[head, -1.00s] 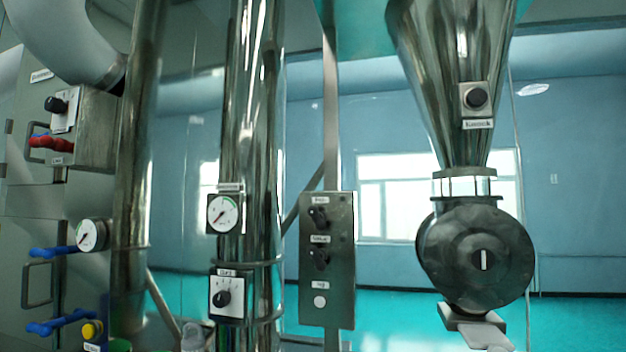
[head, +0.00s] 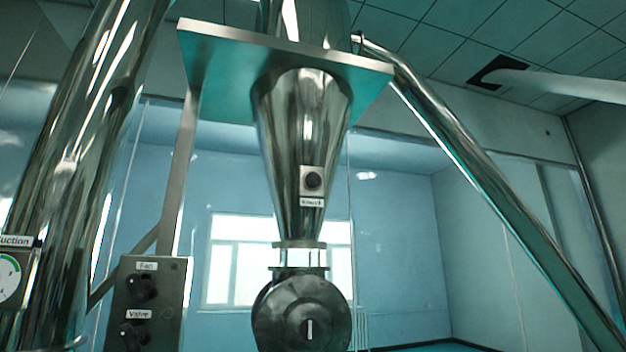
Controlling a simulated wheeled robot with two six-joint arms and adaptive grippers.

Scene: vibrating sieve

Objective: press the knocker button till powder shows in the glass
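The knocker button (head: 313,180) is a round black button on a light square plate, with a small label below it. It sits on the front of the shiny steel cone hopper (head: 279,150). The sight glass (head: 301,257) is a short clear section between two flanges under the cone. It looks clear, with no powder visible in it. Below it is a dark round valve housing (head: 285,312) with a light vertical mark. Neither of my grippers is in view.
A control panel (head: 170,300) with Fan and Valve knobs stands at the lower left. A thick steel pipe (head: 75,160) rises on the left with a gauge (head: 10,277) at the edge. A steel plate (head: 225,40) surrounds the hopper top. A slanted pipe (head: 480,180) runs down right.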

